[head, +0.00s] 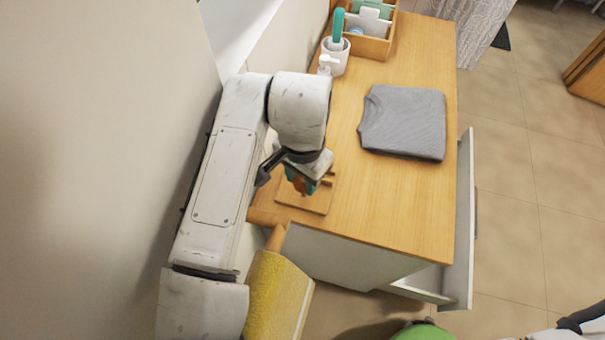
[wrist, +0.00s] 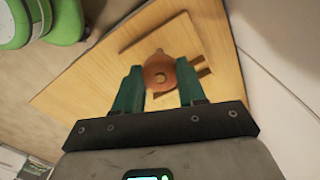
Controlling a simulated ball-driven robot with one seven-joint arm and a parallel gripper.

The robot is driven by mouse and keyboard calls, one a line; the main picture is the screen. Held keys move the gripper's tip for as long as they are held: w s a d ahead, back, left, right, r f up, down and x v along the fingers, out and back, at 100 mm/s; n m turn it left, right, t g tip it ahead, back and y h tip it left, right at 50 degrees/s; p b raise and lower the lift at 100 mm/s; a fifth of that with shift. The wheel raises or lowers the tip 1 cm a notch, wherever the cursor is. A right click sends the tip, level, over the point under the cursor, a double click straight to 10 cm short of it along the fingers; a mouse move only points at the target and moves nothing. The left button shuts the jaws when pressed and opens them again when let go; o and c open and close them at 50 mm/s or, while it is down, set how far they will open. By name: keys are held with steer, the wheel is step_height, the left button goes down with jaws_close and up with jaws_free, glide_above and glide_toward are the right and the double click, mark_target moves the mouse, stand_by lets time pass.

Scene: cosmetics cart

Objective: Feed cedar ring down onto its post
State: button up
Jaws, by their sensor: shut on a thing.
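My gripper (wrist: 159,70) has teal fingers, shut on the reddish-brown cedar ring (wrist: 161,66) from both sides. A small pale round spot, like a post end, shows in the ring's middle. I cannot tell whether the post is inside the ring or just below it. Wooden pegs stick out beside the ring over a square wooden base (wrist: 140,31). In the head view my gripper (head: 300,183) is over this base (head: 316,204), and my arm hides most of the ring and post.
The base stands at the near left of the wooden cart top (head: 390,200). A folded grey shirt (head: 403,122) lies to its right. A white cup (head: 336,54) and a wooden organiser (head: 372,46) are at the back. A yellow towel (head: 272,295) hangs in front. A drawer (head: 464,220) is open.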

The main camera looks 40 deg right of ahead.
steer(key=o, duration=1.1)
steer(key=shift+f, duration=0.1)
steer(key=shift+s, duration=0.1)
